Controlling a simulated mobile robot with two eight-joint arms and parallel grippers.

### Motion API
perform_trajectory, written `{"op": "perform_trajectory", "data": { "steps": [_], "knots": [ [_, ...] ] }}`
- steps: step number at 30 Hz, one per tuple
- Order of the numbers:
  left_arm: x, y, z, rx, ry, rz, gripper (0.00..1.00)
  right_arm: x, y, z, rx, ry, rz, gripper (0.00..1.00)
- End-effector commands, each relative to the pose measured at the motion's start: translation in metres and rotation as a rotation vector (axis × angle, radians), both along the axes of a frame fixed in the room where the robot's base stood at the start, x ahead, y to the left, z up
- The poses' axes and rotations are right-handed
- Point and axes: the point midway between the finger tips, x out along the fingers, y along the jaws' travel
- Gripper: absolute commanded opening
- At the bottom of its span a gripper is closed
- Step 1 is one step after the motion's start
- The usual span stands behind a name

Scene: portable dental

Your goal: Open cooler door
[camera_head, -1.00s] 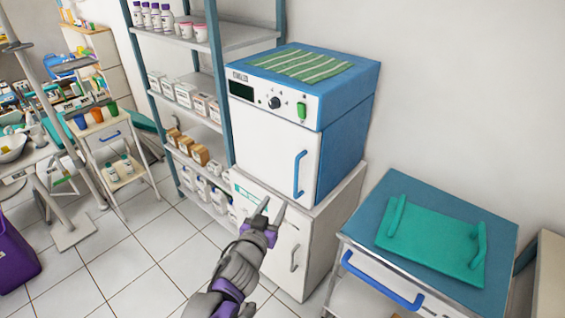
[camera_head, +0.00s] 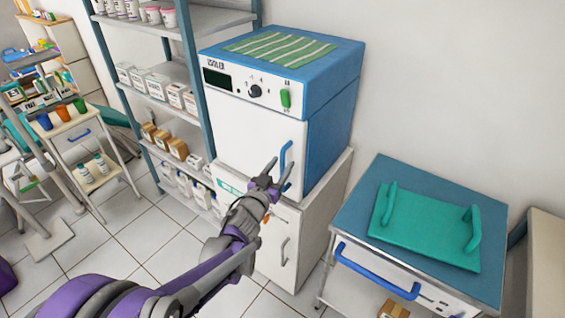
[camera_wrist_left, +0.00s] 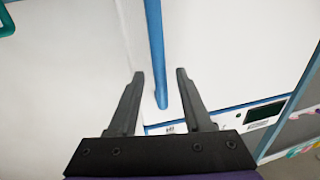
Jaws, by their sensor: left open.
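The cooler (camera_head: 330,115) is a blue and white box with a shut white door (camera_head: 250,138) and a control panel on top of its front. A vertical blue door handle (camera_head: 284,160) is on the right side of the door. My left gripper (camera_head: 279,172) is open at the handle's lower part and hides some of it. In the left wrist view, a blue bar, which looks like the handle (camera_wrist_left: 156,60), runs between the two open fingers (camera_wrist_left: 160,78). I cannot tell whether they touch it. My right gripper is not in view.
The cooler stands on a white cabinet (camera_head: 318,215). A shelf rack (camera_head: 190,60) stands close on its left. A blue-topped cart (camera_head: 360,200) with a green tray (camera_head: 420,230) is to the right. Tiled floor (camera_head: 150,235) is free in front.

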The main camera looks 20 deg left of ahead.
Motion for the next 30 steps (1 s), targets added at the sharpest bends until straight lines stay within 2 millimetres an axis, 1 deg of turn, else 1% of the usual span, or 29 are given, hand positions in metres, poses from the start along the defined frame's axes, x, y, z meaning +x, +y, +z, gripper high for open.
{"op": "perform_trajectory", "data": {
  "steps": [1, 3, 6, 14, 15, 17, 18, 22, 30],
  "knots": [
    [0.006, -0.001, 0.000, -0.001, 0.000, 0.000, 0.50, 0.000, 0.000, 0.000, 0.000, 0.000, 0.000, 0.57],
    [0.011, -0.002, 0.000, -0.001, 0.000, 0.000, 0.50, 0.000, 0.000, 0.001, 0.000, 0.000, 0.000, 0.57],
    [0.015, -0.002, 0.000, 0.000, 0.000, 0.000, 0.50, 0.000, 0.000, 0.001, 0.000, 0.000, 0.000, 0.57],
    [0.016, -0.003, 0.000, 0.000, 0.000, 0.000, 0.50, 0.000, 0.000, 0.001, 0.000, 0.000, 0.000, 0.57],
    [0.016, -0.003, 0.000, 0.000, 0.000, 0.000, 0.42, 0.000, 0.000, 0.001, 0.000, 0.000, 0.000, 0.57],
    [0.016, -0.003, 0.000, 0.000, 0.000, 0.000, 0.32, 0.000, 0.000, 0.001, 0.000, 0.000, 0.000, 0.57],
    [0.016, -0.003, 0.000, 0.000, 0.000, 0.000, 0.24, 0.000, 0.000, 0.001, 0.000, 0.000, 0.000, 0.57],
    [0.016, -0.002, 0.000, 0.000, 0.000, 0.000, 0.01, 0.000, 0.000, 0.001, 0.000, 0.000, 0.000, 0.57],
    [0.016, -0.002, 0.000, 0.000, 0.000, 0.000, 0.00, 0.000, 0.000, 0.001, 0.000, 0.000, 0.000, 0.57]
  ]
}}
